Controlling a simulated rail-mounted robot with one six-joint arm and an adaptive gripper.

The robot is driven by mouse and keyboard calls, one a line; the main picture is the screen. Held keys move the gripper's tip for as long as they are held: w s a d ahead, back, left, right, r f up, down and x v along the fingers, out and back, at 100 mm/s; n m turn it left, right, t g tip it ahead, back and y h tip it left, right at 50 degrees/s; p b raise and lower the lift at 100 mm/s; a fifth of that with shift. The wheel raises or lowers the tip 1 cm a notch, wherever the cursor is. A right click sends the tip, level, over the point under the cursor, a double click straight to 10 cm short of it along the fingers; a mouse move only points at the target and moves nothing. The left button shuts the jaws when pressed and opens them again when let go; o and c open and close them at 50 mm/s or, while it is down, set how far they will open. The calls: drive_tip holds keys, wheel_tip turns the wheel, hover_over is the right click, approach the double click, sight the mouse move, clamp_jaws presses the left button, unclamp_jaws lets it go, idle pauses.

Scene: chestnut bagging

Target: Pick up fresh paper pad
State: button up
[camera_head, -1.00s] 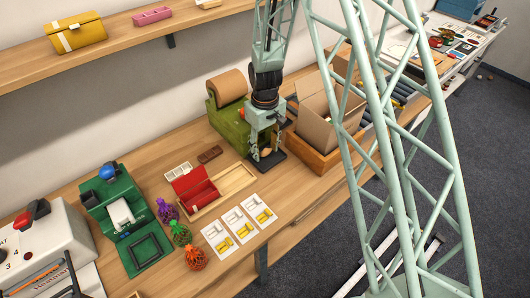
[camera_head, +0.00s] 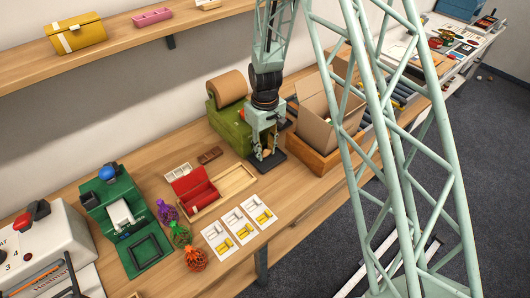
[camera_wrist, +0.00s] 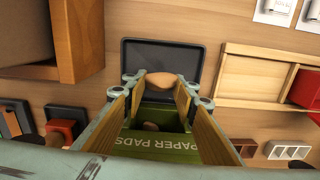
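The green paper pad dispenser (camera_head: 230,128), with its brown paper roll (camera_head: 228,86), stands on the bench. Its upside-down "PAPER PADS" lettering shows in the wrist view (camera_wrist: 150,148). A black plate (camera_wrist: 200,55) lies at its front. A small tan-brown piece, apparently the paper pad (camera_wrist: 166,80), is at my fingertips above or on the plate. My gripper (camera_wrist: 162,88) points down over the plate, its fingers apart on either side of the piece. I cannot tell whether they press on it or whether it rests on the plate.
An open cardboard box (camera_head: 330,118) in a wooden crate (camera_head: 309,153) stands close to the right of my gripper. To the left are a wooden tray (camera_head: 238,180) with a red part, white cards (camera_head: 240,225), net bags (camera_head: 180,234) and a green machine (camera_head: 122,212).

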sight(265, 150)
drive_tip(key=shift+r, duration=0.15)
drive_tip(key=shift+r, duration=1.5)
drive_tip(key=shift+s+r, duration=0.1)
drive_tip(key=shift+s, duration=0.1)
drive_tip(key=s+d, duration=0.1)
drive_tip(key=s, duration=0.4)
drive_tip(key=s+d+r, duration=0.1)
drive_tip(key=s, duration=0.4)
drive_tip(key=s+d, duration=0.1)
drive_tip(key=s, duration=0.4)
drive_tip(key=shift+d+r, duration=0.25)
drive_tip(key=shift+d, duration=0.05)
